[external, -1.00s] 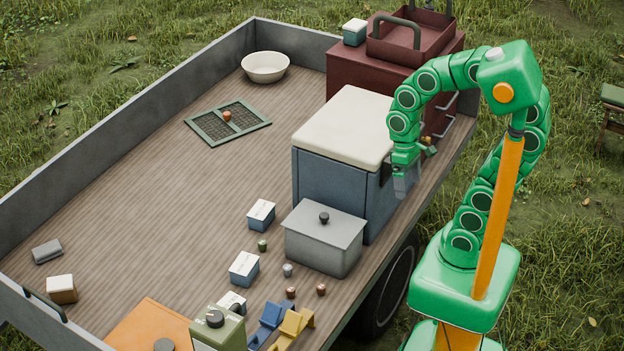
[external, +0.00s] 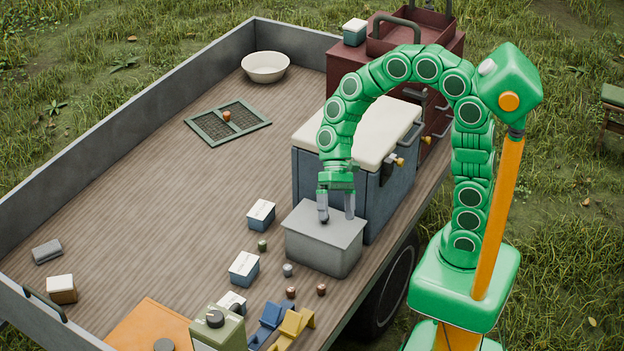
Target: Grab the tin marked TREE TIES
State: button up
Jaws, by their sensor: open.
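Several small blue tins with pale tops show in the external view: one on the truck bed (external: 261,214), one nearer the front (external: 244,268), one partly hidden behind a green can (external: 231,301), and one on the dark red cabinet (external: 354,32). A brown tin with a white top (external: 62,289) stands at the left. Their lettering is too small to read, so I cannot tell which is marked TREE TIES. My gripper (external: 337,213) is open, pointing down over the lid of a grey box (external: 318,250), with nothing seen between its fingers. The lid's knob is mostly hidden by one finger.
A blue cool box (external: 308,185) with a cream lid stands behind the grey box. The green can (external: 218,332), blue and yellow clips (external: 292,328) and small round items crowd the front. The middle of the bed (external: 165,210) is clear. Low side walls (external: 130,95) edge it.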

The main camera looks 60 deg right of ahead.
jog(key=w+a+f+m+y, duration=0.3)
jog(key=w+a+f, duration=0.1)
jog(key=w+a, duration=0.35)
jog(key=m+t+y, duration=0.3)
jog(key=m, duration=0.5)
send_over(229, 303)
jog(key=s+d, duration=0.4)
jog(key=s, duration=0.2)
notch_tip(229, 303, down, 17)
jog(key=w+f+m, duration=0.1)
jog(key=f, duration=0.3)
jog(key=w+f+m+t, duration=0.1)
jog(key=w+f+m, duration=0.1)
jog(key=f, duration=0.3)
jog(key=w+f+m+t, duration=0.1)
jog(key=w+f, duration=0.1)
jog(key=f, duration=0.3)
jog(key=shift+w+m, duration=0.25)
jog(key=shift+m, duration=0.05)
jog(key=shift+x, duration=2.45)
jog(key=shift+w, duration=0.1)
jog(key=c, duration=1.2)
jog(key=shift+o, duration=0.2)
jog(key=shift+r, duration=0.1)
